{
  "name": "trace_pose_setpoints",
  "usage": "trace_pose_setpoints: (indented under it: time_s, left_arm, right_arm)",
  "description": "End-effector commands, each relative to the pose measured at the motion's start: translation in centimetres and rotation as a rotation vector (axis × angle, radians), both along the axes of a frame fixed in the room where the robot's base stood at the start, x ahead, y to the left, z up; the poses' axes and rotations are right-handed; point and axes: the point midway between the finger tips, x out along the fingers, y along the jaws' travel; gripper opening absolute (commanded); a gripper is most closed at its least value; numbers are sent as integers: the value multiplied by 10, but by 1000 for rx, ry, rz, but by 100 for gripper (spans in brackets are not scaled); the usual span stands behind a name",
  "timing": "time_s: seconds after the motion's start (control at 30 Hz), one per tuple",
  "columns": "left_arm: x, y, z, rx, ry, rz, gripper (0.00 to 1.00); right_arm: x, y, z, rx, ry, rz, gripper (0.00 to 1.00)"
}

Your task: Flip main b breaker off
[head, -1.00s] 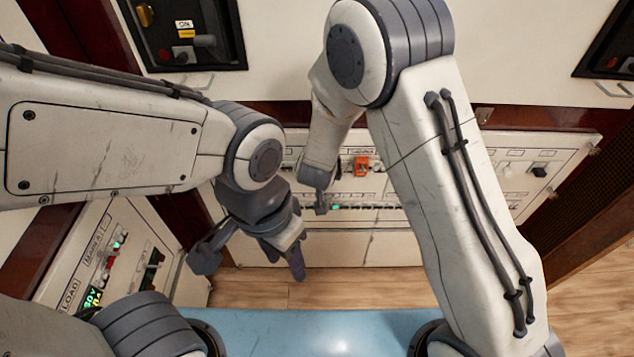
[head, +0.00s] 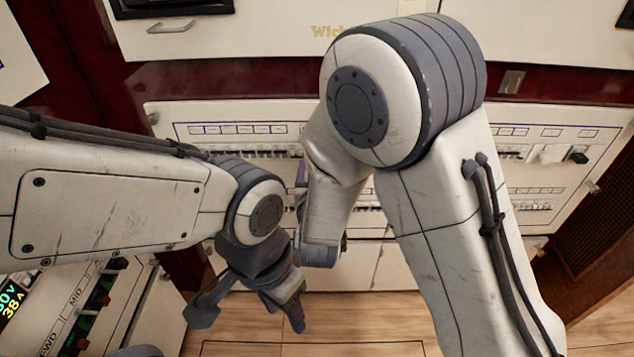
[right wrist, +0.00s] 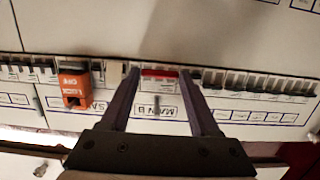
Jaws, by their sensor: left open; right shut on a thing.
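The main B breaker (right wrist: 160,73) shows in the right wrist view as a red-marked switch above an upside-down MAIN B label (right wrist: 155,112). My right gripper (right wrist: 160,75) has one finger on each side of it and is shut on it. The contact at the fingertips is too small to see clearly. In the head view my right arm hides this breaker and most of the right gripper. My left gripper (head: 250,312) is open and empty, hanging in front of the lower panel, apart from any switch.
An orange lockout tag (right wrist: 73,83) sits left of the main B breaker in the right wrist view. Rows of small breakers (right wrist: 270,86) run on both sides. The white breaker panel (head: 225,170) spans the head view. A side panel with a lit display (head: 12,300) stands at lower left.

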Motion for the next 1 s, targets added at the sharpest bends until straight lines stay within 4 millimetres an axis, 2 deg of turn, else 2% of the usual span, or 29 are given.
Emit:
trace_pose_setpoints:
  time_s: [0.03,0.2,0.77,0.8,0.87,0.9,1.0]
  left_arm:
    - [0,0,-13,0,0,0,50]
    - [0,0,-25,0,0,0,50]
    - [0,0,-30,0,0,0,50]
    - [0,0,-30,0,0,0,50]
    - [0,0,-30,0,0,0,50]
    - [0,0,-30,0,0,0,50]
    - [0,0,-30,0,0,0,50]
  right_arm:
    - [0,0,-9,-1,-18,1,7]
    - [1,0,-9,-1,-70,1,7]
    - [1,0,-6,-2,-100,0,7]
    - [1,0,-6,-2,-100,0,66]
    - [1,0,-6,-2,-100,0,89]
    - [1,0,-6,-2,-100,0,92]
    - [1,0,-6,-1,-101,0,92]
